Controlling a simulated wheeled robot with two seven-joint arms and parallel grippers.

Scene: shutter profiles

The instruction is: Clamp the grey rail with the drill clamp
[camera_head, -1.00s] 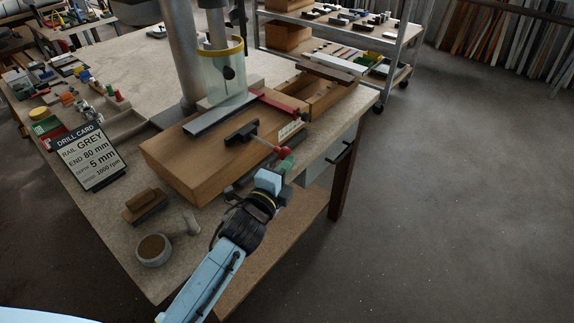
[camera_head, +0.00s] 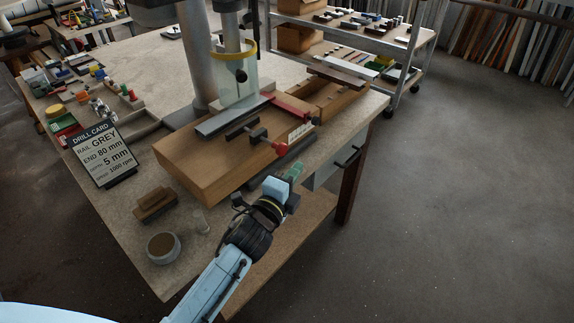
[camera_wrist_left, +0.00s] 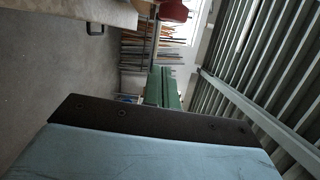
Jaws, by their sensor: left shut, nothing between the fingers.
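The grey rail (camera_head: 232,117) lies on the wooden block (camera_head: 205,160) under the drill press. The drill clamp's dark jaw bar (camera_head: 242,128) lies along the rail's near side; I cannot tell whether it touches. Its dark body (camera_head: 258,136) and red knob (camera_head: 280,147) are nearer the block's front edge. My left gripper (camera_head: 293,169) is shut and empty, just in front of the block and below the knob, apart from it. Its green fingers (camera_wrist_left: 163,87) also show in the left wrist view. My right gripper is out of view.
The drill card (camera_head: 103,153) stands at the left. A small wooden block (camera_head: 154,205) and a round pot (camera_head: 163,248) are on the bench's front left. A red stop piece (camera_head: 291,108) is at the rail's right end. A shelf trolley (camera_head: 395,55) stands behind; floor at right is clear.

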